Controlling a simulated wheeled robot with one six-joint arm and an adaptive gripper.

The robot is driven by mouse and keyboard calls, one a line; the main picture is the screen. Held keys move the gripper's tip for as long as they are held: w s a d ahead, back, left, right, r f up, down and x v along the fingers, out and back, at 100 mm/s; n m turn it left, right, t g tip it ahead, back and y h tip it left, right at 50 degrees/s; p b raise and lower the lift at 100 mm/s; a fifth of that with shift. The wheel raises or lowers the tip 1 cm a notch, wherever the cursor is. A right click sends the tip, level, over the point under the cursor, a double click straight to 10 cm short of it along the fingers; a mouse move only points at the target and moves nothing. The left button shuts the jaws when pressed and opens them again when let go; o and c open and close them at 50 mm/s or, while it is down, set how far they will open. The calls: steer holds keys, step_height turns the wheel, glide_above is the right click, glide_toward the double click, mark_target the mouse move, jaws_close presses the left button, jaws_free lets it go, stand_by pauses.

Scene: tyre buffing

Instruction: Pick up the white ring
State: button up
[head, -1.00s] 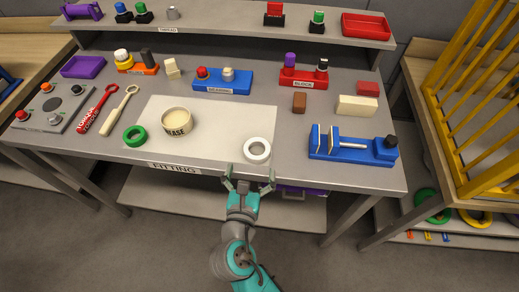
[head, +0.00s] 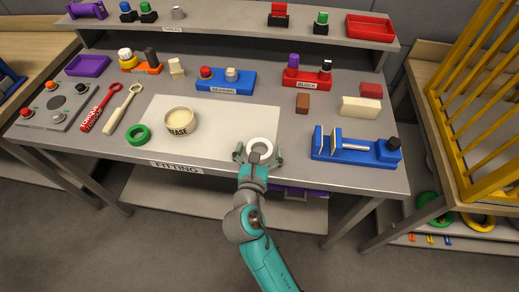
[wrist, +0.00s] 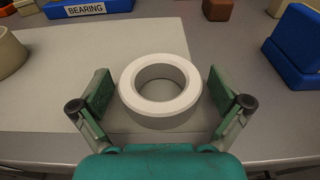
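The white ring (head: 260,147) lies flat near the front edge of the pale mat on the bench. In the wrist view the white ring (wrist: 160,90) sits between the two green fingers of my gripper (wrist: 160,98). A gap shows on each side, so the fingers are apart from it. In the head view my gripper (head: 259,157) reaches in over the bench's front edge, and its fingers straddle the ring. My gripper is open and holds nothing. The ring's near lower side is close to the palm.
A blue vise-like fixture (head: 355,150) stands to the right. A grease tub (head: 181,123) and a green ring (head: 137,135) are to the left. A blue bearing block (head: 225,82) stands behind. The pale mat (head: 225,125) is clear between the tub and the white ring.

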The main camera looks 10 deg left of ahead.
mark_target(260, 142)
steer(key=c, duration=1.2)
steer(key=shift+o, duration=0.2)
steer(key=shift+r, duration=0.1)
steer(key=shift+r, duration=0.5)
step_height(260, 142, up, 2)
steer(key=shift+r, duration=0.1)
steer(key=s, duration=1.8)
steer(key=shift+a, duration=0.3)
